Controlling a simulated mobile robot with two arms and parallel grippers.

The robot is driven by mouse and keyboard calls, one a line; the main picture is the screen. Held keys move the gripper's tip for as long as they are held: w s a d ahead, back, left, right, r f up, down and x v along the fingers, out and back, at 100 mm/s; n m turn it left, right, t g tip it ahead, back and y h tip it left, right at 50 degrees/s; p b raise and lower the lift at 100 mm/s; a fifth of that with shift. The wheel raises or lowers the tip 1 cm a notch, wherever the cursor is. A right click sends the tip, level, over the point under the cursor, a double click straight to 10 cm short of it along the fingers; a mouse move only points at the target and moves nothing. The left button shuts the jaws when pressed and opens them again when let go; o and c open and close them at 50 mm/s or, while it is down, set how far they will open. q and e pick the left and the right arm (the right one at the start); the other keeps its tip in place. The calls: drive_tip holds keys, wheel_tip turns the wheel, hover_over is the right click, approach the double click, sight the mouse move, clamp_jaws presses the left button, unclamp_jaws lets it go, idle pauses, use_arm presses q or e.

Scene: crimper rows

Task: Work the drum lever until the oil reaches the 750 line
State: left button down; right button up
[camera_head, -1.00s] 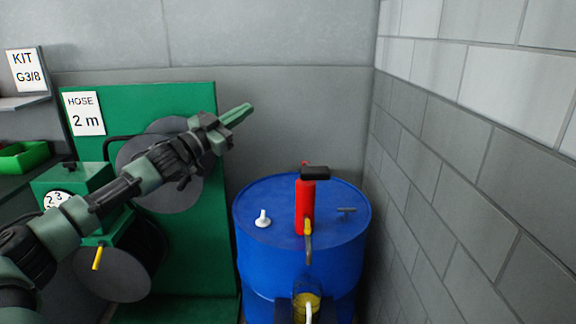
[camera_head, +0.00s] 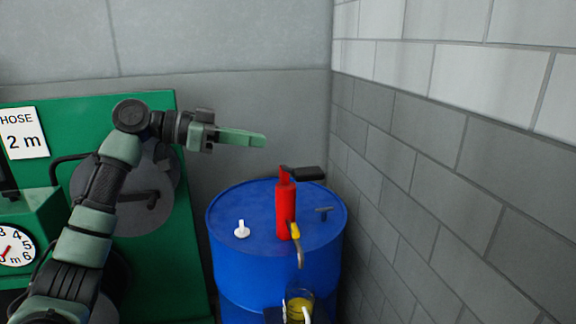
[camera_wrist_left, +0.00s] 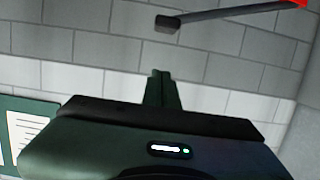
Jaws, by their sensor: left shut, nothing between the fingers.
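The blue drum (camera_head: 232,262) stands by the block wall, with a red pump (camera_head: 285,215) upright on its top. The pump's lever (camera_head: 308,173) has a black grip pointing right; the lever also shows in the left wrist view (camera_wrist_left: 225,14), its grip beyond my fingertips. A yellow and brown spout (camera_head: 297,245) hangs down the pump's front, above a clear jug (camera_head: 299,304) holding yellow oil. The jug's lines and the oil level cannot be read. My left gripper (camera_head: 263,140) is shut and empty, above and left of the lever, apart from it. My right gripper is out of view.
A green hose-reel panel (camera_head: 180,260) with a dial (camera_head: 12,246) stands left. The block wall (camera_head: 430,180) closes off the right side.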

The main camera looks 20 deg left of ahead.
use_arm(q)
drive_tip(key=shift+d, duration=0.25)
drive_tip(key=shift+d, duration=0.1)
drive_tip(key=p, duration=0.4)
hover_over(298, 172)
drive_tip(key=shift+s+f, duration=0.2)
drive_tip(key=shift+f, duration=0.75)
drive_tip(key=f, duration=0.1)
drive_tip(key=f+p, duration=0.1)
drive_tip(key=f, duration=0.1)
drive_tip(key=shift+w+f, duration=0.2)
drive_tip(key=shift+f, duration=0.6)
